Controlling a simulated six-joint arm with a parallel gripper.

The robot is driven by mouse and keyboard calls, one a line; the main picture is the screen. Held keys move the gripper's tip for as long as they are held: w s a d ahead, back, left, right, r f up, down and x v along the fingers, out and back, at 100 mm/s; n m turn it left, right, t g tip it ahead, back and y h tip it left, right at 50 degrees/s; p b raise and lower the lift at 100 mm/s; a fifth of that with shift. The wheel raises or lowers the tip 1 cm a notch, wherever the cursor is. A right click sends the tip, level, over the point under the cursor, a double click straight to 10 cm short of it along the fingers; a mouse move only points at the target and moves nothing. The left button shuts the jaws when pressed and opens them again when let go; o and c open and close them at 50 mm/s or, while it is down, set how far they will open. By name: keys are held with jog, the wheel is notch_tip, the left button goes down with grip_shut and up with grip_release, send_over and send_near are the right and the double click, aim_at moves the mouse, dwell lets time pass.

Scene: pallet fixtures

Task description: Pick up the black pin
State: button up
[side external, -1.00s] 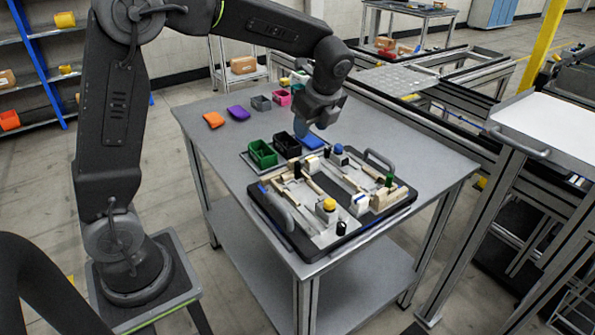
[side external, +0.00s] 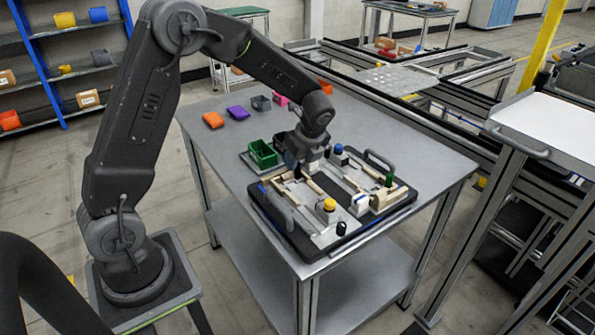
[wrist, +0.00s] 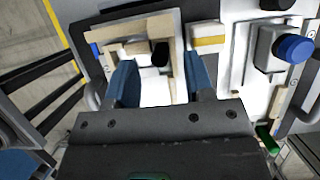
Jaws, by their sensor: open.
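The black pin (wrist: 160,52) stands in a pale wooden fixture on the pallet (side external: 288,240). In the wrist view it shows just beyond and between the two blue fingertips of my gripper (wrist: 161,68). The gripper is open, with a finger to each side of the pin's line and clear space between them. In the side view my gripper (side external: 298,170) is low over the back left part of the pallet and hides most or all of this pin. Contact cannot be told. Another black piece (side external: 341,228) stands at the pallet's front edge.
A blue-topped piece (side external: 338,149), a yellow-topped piece (side external: 329,205) and a green pin (side external: 389,180) stand on the pallet. A grey handle (side external: 379,160) rises at its back right. A green bin (side external: 262,153) is close left of my gripper. The table's left part is mostly free.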

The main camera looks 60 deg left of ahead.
jog(key=shift+a+f, duration=0.3)
jog(key=shift+f, duration=0.35)
jog(key=shift+c, duration=0.4)
grip_shut()
